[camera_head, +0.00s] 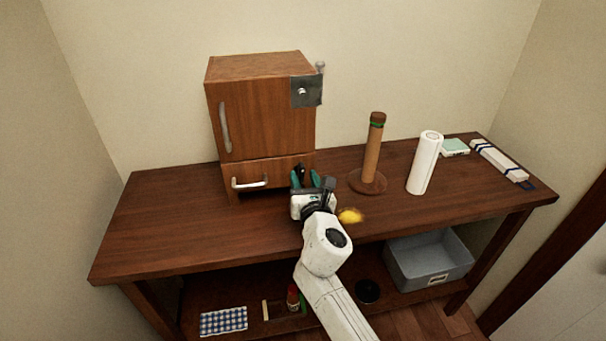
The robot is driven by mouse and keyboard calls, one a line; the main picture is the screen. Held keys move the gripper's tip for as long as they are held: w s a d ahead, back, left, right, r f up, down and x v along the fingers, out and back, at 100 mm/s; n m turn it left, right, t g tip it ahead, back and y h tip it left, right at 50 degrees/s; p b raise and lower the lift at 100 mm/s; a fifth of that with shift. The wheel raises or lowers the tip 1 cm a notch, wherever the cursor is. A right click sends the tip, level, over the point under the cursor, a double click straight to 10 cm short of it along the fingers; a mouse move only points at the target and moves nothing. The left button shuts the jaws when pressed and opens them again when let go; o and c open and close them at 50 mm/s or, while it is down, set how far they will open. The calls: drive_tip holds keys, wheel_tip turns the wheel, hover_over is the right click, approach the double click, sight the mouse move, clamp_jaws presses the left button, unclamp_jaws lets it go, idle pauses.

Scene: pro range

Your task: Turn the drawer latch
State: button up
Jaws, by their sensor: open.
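A wooden cabinet (262,115) stands at the back of the table. Its lower drawer (280,175) has a pale metal handle (250,183) and looks shut. My gripper (305,179) is open, with teal fingers, at the right end of the drawer front. A small dark piece (302,170) shows between the fingers. It may be the drawer latch, but I cannot tell this or whether the fingers touch it. The gripper hides the lower right corner of the drawer. A grey plate with a round knob (302,91) is on the cabinet's upper right.
A wooden post on a round base (368,182), a white roll (425,162) and a yellow item (350,216) are right of my gripper. A white strip (498,161) lies far right. A grey bin (428,258) is below. The table's (160,215) left side is clear.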

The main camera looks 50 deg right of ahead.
drive_tip(key=shift+x, duration=1.05)
